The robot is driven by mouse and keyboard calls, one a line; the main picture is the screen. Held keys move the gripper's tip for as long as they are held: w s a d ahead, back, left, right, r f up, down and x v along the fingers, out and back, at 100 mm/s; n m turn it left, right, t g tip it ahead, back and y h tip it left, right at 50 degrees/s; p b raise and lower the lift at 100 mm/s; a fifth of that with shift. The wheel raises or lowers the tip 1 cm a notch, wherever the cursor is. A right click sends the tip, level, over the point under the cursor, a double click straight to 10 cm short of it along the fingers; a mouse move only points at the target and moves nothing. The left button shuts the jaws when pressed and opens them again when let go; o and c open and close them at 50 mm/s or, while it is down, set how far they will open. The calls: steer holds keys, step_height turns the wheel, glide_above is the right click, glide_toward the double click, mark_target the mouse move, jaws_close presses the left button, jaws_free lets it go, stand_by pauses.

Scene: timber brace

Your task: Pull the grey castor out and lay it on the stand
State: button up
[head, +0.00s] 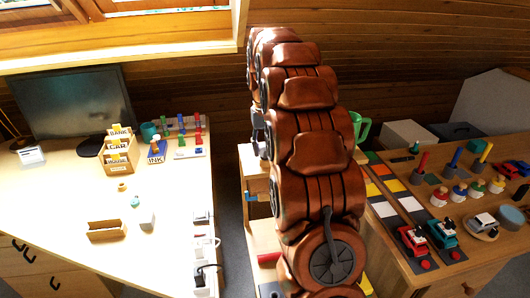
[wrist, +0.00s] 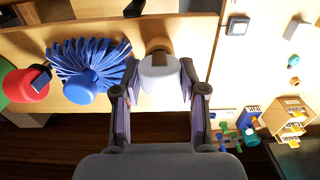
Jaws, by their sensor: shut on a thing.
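In the wrist view, a pale grey rounded piece (wrist: 160,82), which looks like the grey castor, sits between the two fingers of my gripper (wrist: 160,74). The fingers are closed on its sides. Its far end meets a brown part by the wooden edge; I cannot tell whether it is still seated there. To its left are a blue piece with many strands (wrist: 84,88) and a red piece (wrist: 24,88) with a dark block. In the head view my arm hides the gripper and the castor. I cannot make out the stand for certain.
A pale desk (head: 50,215) at left holds a monitor (head: 75,105), a labelled card box (head: 117,150) and small items. A wooden bench (head: 450,180) at right holds toy vehicles, pegs and coloured tiles. A narrow floor gap (head: 232,200) lies beside the desk.

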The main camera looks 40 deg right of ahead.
mark_target(265, 144)
steer(key=shift+r, duration=0.15)
jaws_close()
steer(key=shift+r+p, duration=0.9)
steer(key=shift+r, duration=1.6)
